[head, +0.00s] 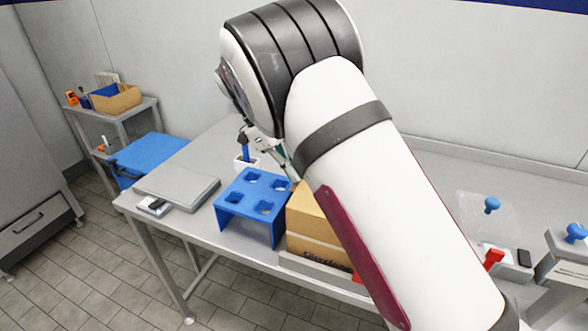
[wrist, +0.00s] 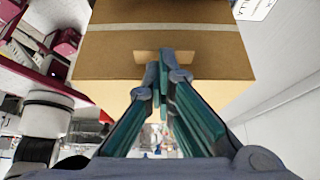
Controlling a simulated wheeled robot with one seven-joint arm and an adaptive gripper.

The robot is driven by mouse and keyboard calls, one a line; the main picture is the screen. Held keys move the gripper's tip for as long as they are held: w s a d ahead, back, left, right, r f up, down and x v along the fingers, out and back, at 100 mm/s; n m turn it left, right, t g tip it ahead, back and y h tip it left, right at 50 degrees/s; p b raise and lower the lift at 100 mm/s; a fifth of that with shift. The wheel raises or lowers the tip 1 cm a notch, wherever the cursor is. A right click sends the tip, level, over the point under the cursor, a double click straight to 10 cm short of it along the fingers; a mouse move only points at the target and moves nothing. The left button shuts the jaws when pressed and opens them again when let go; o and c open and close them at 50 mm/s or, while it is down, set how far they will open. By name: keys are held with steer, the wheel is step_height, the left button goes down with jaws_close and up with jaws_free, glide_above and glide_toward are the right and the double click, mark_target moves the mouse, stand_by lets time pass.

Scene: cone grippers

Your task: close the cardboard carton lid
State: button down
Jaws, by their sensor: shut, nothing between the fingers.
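The cardboard carton (head: 318,237) stands on the table, partly hidden behind my arm in the head view. Its light tan top (head: 306,204) looks flat, but my arm covers part of it, so I cannot tell whether the lid is fully down. In the wrist view the carton (wrist: 105,60) fills the upper middle, with a pale strip across its brown face and a lighter tab at the centre. My gripper (wrist: 163,58) is shut and empty, its fingertips in front of that tab; contact is unclear. In the head view my gripper (head: 286,170) is beside the carton's upper left.
A blue rack with holes (head: 254,194) stands close left of the carton. A grey flat device (head: 178,187) lies farther left. A white cup (head: 243,162) holding a blue-handled item is behind the rack. Blue-knobbed items (head: 491,205) are at the right.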

steer(key=shift+s+f, duration=0.15)
steer(key=shift+f, duration=0.2)
